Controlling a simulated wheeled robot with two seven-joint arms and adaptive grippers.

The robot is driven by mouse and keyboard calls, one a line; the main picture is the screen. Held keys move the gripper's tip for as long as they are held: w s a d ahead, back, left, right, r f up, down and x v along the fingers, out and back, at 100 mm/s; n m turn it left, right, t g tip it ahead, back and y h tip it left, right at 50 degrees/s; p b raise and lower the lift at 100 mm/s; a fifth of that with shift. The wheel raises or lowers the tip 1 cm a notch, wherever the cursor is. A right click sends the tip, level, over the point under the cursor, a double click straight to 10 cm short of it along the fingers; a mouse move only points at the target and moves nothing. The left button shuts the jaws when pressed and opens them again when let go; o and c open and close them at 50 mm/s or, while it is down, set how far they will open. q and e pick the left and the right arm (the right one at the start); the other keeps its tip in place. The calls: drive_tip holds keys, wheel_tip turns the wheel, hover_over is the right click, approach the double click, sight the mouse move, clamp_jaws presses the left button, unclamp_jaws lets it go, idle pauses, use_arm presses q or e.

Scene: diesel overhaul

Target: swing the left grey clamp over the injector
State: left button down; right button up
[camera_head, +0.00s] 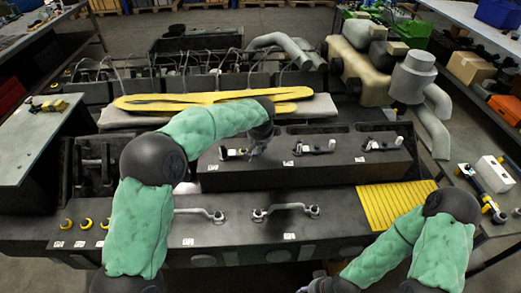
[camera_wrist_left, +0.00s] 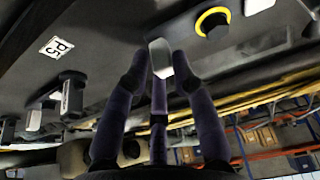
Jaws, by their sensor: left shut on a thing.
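My left arm reaches over the dark engine block, and my left gripper (camera_head: 257,143) is at the right end of the left grey clamp (camera_head: 235,152), partly hidden by my wrist. In the left wrist view my left gripper (camera_wrist_left: 159,72) is shut on a small light-grey piece (camera_wrist_left: 160,57), which appears to be part of that clamp. A yellow ring with a black centre (camera_wrist_left: 212,22), possibly the injector's top, lies just beyond the fingertips to the right, apart from them. My right gripper (camera_head: 318,285) is only partly in view at the bottom edge.
Two more clamps, a middle one (camera_head: 318,149) and a right one (camera_head: 382,144), sit along the block (camera_head: 300,173). A yellow ribbed mat (camera_head: 395,203) is at right.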

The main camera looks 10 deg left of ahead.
use_arm(q)
drive_tip(key=shift+w+a+r+n, duration=0.25)
drive_tip(key=shift+a+r+n, duration=0.05)
drive_tip(key=shift+a+r, duration=0.15)
drive_tip(key=c, duration=1.2)
unclamp_jaws()
drive_tip(key=shift+f, duration=0.15)
drive_tip(key=shift+s+d+f, duration=0.1)
drive_tip(key=shift+s+f, duration=0.05)
drive_tip(key=shift+f, duration=0.1)
drive_tip(key=shift+r, duration=0.1)
drive_tip(key=v, duration=1.2)
drive_tip(key=shift+d, duration=0.1)
